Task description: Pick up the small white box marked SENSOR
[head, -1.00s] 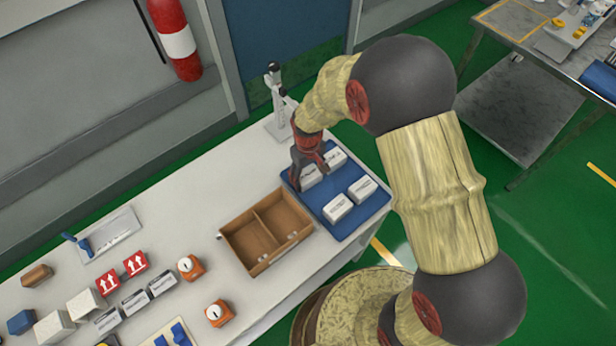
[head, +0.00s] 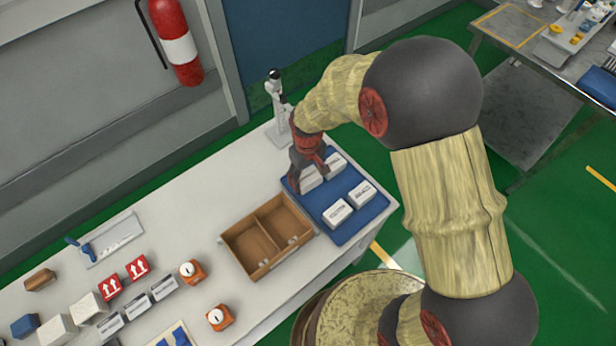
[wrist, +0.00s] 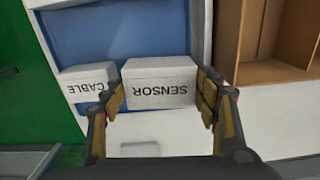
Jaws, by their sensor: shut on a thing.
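The small white box marked SENSOR (wrist: 160,82) is between the two fingers of my gripper (wrist: 160,110) in the wrist view. The fingers are shut on its sides. In the head view my gripper (head: 308,172) is at the far left part of the blue tray (head: 350,233), and its fingers partly hide the box there (head: 312,178). I cannot tell whether the box is clear of the tray.
A white box marked CABLE (wrist: 88,88) sits close beside the held box. Other white boxes (head: 336,213) (head: 362,194) stand on the tray. An open two-part wooden box (head: 232,243) is left of the tray. A white stand (head: 281,125) is behind.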

